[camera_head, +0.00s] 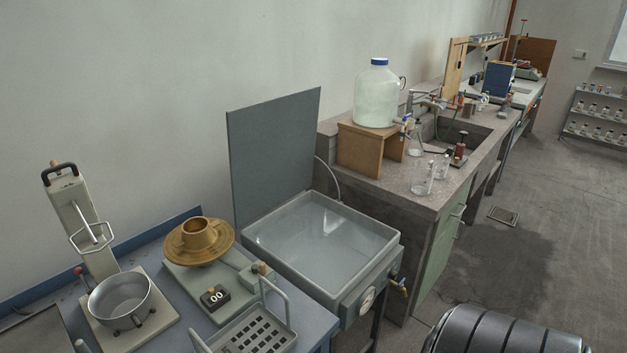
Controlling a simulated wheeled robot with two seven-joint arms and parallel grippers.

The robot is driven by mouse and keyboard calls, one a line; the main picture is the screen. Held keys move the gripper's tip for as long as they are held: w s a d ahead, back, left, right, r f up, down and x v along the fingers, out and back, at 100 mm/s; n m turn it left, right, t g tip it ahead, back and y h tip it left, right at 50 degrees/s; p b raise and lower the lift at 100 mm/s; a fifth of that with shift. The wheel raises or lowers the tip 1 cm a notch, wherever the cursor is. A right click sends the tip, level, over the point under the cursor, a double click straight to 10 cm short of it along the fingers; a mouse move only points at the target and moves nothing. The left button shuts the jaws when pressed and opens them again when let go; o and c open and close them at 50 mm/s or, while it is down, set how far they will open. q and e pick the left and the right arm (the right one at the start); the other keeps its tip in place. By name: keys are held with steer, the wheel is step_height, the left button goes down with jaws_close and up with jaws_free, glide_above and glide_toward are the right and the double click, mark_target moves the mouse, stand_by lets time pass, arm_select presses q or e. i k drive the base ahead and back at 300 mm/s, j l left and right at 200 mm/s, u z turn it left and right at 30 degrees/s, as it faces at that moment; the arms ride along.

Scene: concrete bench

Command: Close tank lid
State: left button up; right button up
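The grey tank (338,287) stands in the middle of the view, between the blue-edged table and the concrete bench. It is open at the top and looks filled with clear liquid. Its flat grey lid (272,150) stands upright along the tank's back left edge, near the wall. Neither of my grippers shows in this view.
On the left table are a metal bowl device (120,297), a brass dish (197,238) and a wire-handled tray (258,332). A large bottle (377,95) on a wooden stand (362,148) is right of the lid. A dark ribbed object (500,332) is at bottom right.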

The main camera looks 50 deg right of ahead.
mark_target(272, 142)
steer(key=z, duration=1.5)
steer(key=k+l, duration=0.05)
steer(key=l, duration=0.05)
